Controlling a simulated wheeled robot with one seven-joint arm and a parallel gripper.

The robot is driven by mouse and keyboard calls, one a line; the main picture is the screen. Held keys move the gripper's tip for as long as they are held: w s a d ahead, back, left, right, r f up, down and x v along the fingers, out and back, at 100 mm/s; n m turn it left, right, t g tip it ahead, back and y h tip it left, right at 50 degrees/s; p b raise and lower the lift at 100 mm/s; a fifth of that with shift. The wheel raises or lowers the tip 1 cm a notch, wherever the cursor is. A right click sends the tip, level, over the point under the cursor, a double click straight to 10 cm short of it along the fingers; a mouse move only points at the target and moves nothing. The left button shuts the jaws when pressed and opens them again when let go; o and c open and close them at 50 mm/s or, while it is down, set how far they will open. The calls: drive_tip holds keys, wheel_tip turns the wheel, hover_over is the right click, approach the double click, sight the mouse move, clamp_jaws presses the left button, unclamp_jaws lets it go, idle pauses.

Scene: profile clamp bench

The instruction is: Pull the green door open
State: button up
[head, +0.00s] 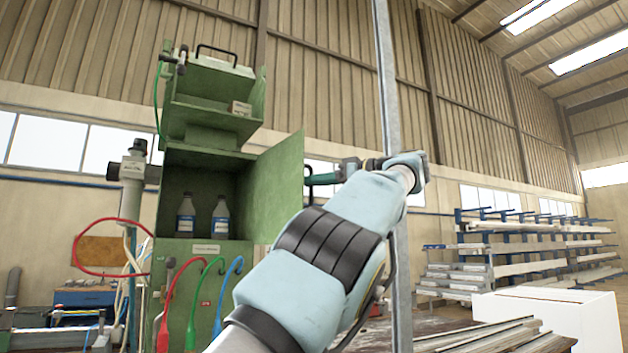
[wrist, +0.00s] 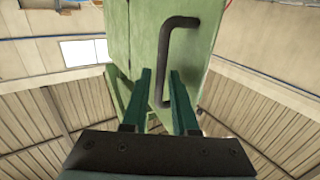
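The green door (head: 273,188) stands swung out from the right side of the green cabinet (head: 206,160), so the inside shows. In the wrist view the door's face (wrist: 140,45) fills the upper middle, with a dark bent bar handle (wrist: 166,60) on it. My gripper (wrist: 160,75) has its two green fingers spread apart. In the head view my gripper (head: 308,178) is at the door's outer side, and the handle is barely visible.
Two bottles (head: 203,217) stand inside the cabinet. Red, green and blue hoses (head: 200,285) hang on its lower front. A grey post (head: 388,120) rises beside my arm. Racks of profiles (head: 515,245) and a white box (head: 555,312) are at the right.

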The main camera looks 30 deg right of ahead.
drive_tip(key=shift+o, duration=1)
drive_tip(key=shift+s+r, duration=0.15)
drive_tip(key=shift+s, duration=0.05)
drive_tip(key=shift+s+d, duration=0.1)
drive_tip(key=shift+s, duration=0.05)
drive_tip(key=p+v, duration=0.4)
drive_tip(key=v, duration=0.6)
drive_tip(key=shift+s+d, duration=0.2)
drive_tip(key=shift+s, duration=0.05)
drive_tip(key=shift+a, duration=0.1)
